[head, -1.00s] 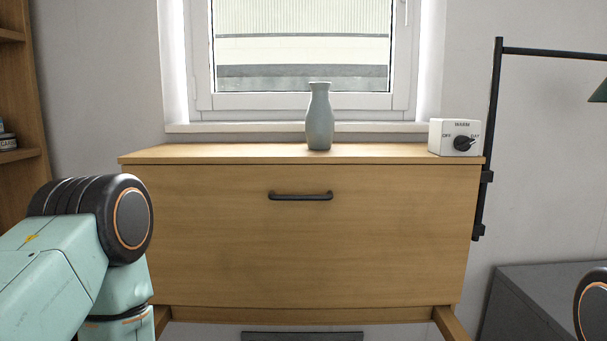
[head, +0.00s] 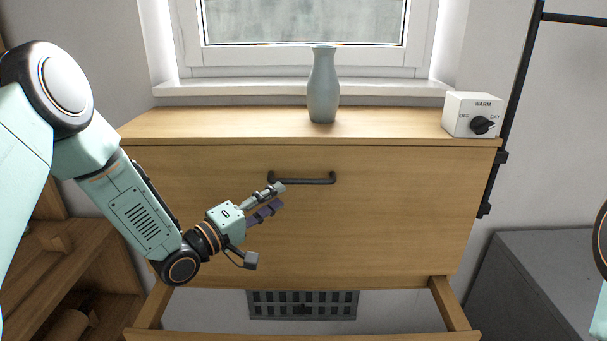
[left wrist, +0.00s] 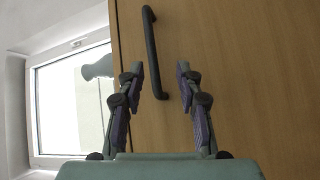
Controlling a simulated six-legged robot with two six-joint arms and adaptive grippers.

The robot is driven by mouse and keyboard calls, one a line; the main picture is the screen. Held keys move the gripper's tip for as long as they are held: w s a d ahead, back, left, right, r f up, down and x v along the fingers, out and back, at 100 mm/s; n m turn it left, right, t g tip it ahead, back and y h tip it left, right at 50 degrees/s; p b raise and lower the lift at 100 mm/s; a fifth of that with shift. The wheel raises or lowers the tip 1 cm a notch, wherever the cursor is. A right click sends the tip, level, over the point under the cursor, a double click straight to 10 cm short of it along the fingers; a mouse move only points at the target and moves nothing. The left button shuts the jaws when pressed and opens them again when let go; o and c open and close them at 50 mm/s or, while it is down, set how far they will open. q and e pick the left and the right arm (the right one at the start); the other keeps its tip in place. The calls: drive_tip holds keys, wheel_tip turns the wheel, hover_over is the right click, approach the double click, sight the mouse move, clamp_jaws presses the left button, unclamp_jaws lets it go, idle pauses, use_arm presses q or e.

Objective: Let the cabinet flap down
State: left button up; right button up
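The wooden cabinet's front flap (head: 380,230) is closed and upright, with a dark bar handle (head: 302,181) near its top edge. Whether a finger touches the handle cannot be told. My right gripper is not seen; only part of my right arm shows at the right edge.
A grey-green vase (head: 323,88) and a white dial box (head: 471,115) stand on the cabinet top (head: 220,125). Wooden shelves (head: 75,260) are at lower left, a grey box (head: 545,280) at lower right. A dark vent (head: 303,305) is below the flap.

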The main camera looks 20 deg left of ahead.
sight(300, 182)
use_arm(q)
drive_tip(key=shift+w+d+r+n+h, duration=0.25)
drive_tip(key=shift+d+r+n+h, duration=0.25)
drive_tip(key=shift+n, duration=0.2)
drive_tip(key=shift+y, duration=0.3)
drive_tip(key=x, duration=0.6)
drive_tip(key=shift+w+d, duration=0.15)
drive_tip(key=shift+w, duration=0.1)
drive_tip(key=shift+s+r, duration=0.1)
drive_tip(key=shift+s, duration=0.05)
drive_tip(key=shift+w+d, duration=0.1)
drive_tip(key=shift+w, duration=0.15)
drive_tip(key=c, duration=0.4)
drive_tip(key=shift+s, duration=0.1)
clamp_jaws()
